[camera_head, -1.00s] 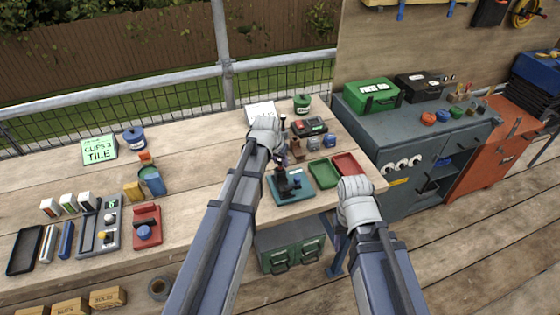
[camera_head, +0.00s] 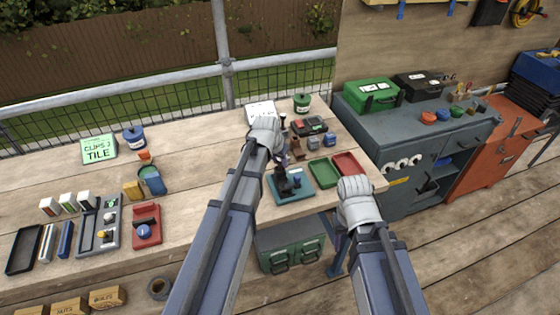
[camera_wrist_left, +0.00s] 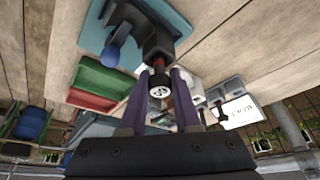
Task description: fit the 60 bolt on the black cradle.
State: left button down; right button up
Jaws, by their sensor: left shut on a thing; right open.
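The black cradle (camera_head: 283,181) stands on a teal base (camera_head: 305,193) near the table's front edge. In the left wrist view the black cradle (camera_wrist_left: 157,44) and its blue knob (camera_wrist_left: 113,48) are close ahead of my left gripper. My left gripper (camera_wrist_left: 163,82) is shut on a small bolt-like piece (camera_wrist_left: 159,91) with a pale round end and a dark and red body. It is right at the cradle; whether the piece touches it I cannot tell. The number on the piece is unreadable. My right gripper (camera_head: 355,187) hangs by the table's front right edge, its fingers hidden behind the wrist.
A green tray (camera_head: 324,173) and a red tray (camera_head: 346,164) lie right of the cradle. Small blocks and a dark case (camera_head: 309,125) stand behind. A red holder (camera_head: 146,226) and a grey rack (camera_head: 109,222) are at left. The table between is mostly clear.

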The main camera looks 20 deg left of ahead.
pick_arm(q)
jog(key=c, duration=0.5)
grip_release()
jog(key=shift+c, duration=0.2)
jog(key=shift+r, duration=0.1)
notch_tip(320, 180, up, 7)
jog(key=p, duration=0.7)
jog(key=s+d+g, duration=0.1)
jog(key=s+d, duration=0.3)
jog(key=s, duration=0.4)
jog(key=s+d+f+m+g+y, duration=0.1)
jog(key=s+d+g, duration=0.1)
jog(key=s+d, duration=0.3)
jog(key=s+d+g+y, duration=0.1)
jog(key=s+d, duration=0.3)
jog(key=s, duration=0.7)
jog(key=shift+d+f+m+g, duration=0.15)
jog(key=shift+f+m+g, duration=0.2)
jog(key=shift+g, duration=0.15)
